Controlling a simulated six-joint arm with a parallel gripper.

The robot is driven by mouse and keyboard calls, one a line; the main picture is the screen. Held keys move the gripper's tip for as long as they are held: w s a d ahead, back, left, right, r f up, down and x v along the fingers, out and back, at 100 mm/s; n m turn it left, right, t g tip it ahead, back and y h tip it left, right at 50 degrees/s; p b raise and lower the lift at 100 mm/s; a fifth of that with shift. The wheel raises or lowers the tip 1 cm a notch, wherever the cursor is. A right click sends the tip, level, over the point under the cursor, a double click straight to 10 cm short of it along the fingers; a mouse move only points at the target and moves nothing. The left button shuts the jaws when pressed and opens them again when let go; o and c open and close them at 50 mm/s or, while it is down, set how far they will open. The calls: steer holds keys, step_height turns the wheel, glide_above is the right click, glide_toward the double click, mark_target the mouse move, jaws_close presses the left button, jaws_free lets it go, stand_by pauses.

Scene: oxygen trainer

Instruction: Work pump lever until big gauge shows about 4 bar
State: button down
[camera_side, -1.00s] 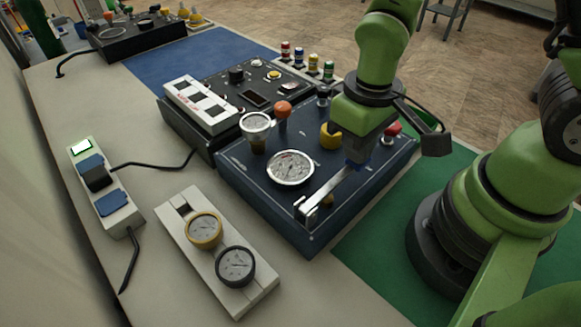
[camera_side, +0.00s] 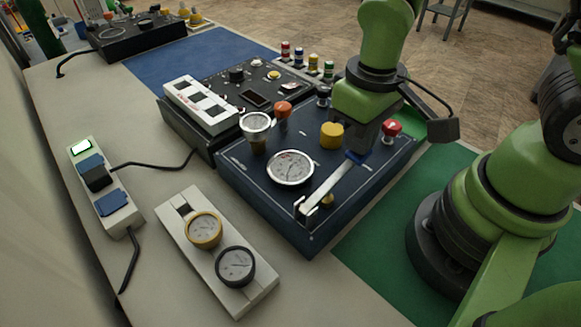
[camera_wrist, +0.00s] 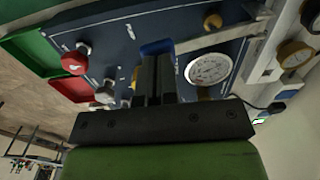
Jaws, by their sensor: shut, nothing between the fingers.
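The pump lever (camera_side: 332,184) is a flat metal bar on the dark blue panel, with a blue end (camera_side: 357,156). The blue end also shows in the wrist view (camera_wrist: 157,47). My gripper (camera_side: 361,150) is shut and empty, right at that blue end; I cannot tell whether it touches. In the wrist view its dark fingers (camera_wrist: 153,72) are together and partly cover the blue end. The big gauge (camera_side: 291,168) is a round white dial beside the lever, also in the wrist view (camera_wrist: 208,70). Its needle reading is too small to tell.
A yellow knob (camera_side: 332,136), a red knob (camera_side: 392,128) and an orange knob (camera_side: 283,109) stand up from the panel near my gripper. A smaller gauge (camera_side: 256,124) stands upright behind the big one. A white block with two gauges (camera_side: 184,240) lies at the front left.

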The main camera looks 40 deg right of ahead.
steer(key=shift+f, duration=1.75)
steer(key=shift+r, duration=1.9)
steer(key=shift+f, duration=1.35)
steer(key=shift+r, duration=1.35)
steer(key=shift+r, duration=3.55)
